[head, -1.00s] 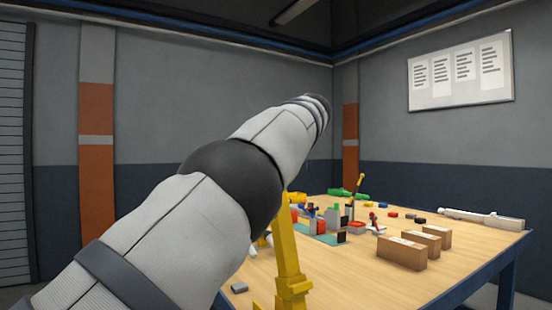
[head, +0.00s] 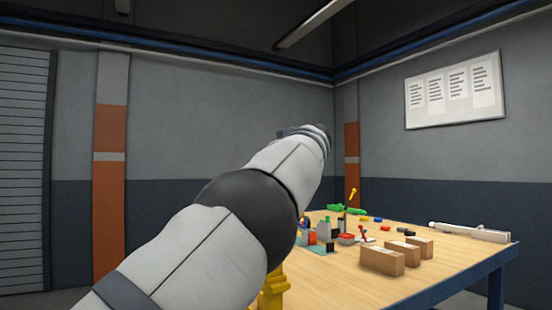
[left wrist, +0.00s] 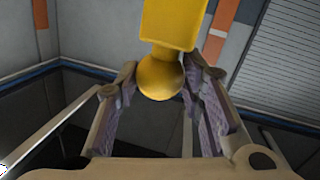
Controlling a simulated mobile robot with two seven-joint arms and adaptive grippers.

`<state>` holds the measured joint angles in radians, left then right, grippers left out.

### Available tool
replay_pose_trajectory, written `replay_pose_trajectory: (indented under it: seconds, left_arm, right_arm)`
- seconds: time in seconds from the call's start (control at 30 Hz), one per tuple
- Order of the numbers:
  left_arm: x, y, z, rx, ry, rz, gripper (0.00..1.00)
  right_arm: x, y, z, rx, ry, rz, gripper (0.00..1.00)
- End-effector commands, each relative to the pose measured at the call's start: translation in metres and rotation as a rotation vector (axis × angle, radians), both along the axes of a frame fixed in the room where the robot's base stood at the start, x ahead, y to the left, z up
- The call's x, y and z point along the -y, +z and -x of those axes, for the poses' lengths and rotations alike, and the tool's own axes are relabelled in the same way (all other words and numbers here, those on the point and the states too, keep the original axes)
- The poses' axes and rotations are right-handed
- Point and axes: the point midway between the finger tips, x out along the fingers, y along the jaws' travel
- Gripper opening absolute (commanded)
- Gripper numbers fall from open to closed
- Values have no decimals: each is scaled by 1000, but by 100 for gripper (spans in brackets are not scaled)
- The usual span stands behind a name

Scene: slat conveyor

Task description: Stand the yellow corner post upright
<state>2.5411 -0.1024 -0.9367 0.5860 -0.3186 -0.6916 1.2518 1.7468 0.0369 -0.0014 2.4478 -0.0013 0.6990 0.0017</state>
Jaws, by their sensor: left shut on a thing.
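In the left wrist view my left gripper (left wrist: 158,72) is shut on the yellow corner post (left wrist: 172,22). Its round knob end lies between the fingers, and its squared body runs out of the top of the picture. In the head view my left arm hides my left gripper. A yellow upright piece (head: 272,290) shows behind the arm at the bottom; I cannot tell whether it is the held post. My right gripper is not in view.
Bare tabletop lies in front of the boxes. Walls stand behind.

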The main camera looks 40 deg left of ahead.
Motion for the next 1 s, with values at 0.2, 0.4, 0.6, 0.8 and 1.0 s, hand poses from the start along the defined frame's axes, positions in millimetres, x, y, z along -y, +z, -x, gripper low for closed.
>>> replay_pose_trajectory:
  seconds: [0.2,0.4,0.6,0.8,1.0]
  left_arm:
    - [0,-5,-1,-5,2,8,0]
    - [1,-8,-2,-9,2,12,0]
    - [1,-10,-3,-12,2,14,44]
    - [0,-9,-3,-10,3,11,55]
    - [0,-5,-1,-5,2,8,55]
  right_arm:
    - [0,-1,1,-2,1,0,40]
    - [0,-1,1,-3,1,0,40]
    - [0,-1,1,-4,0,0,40]
    - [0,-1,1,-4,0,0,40]
    - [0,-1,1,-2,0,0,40]
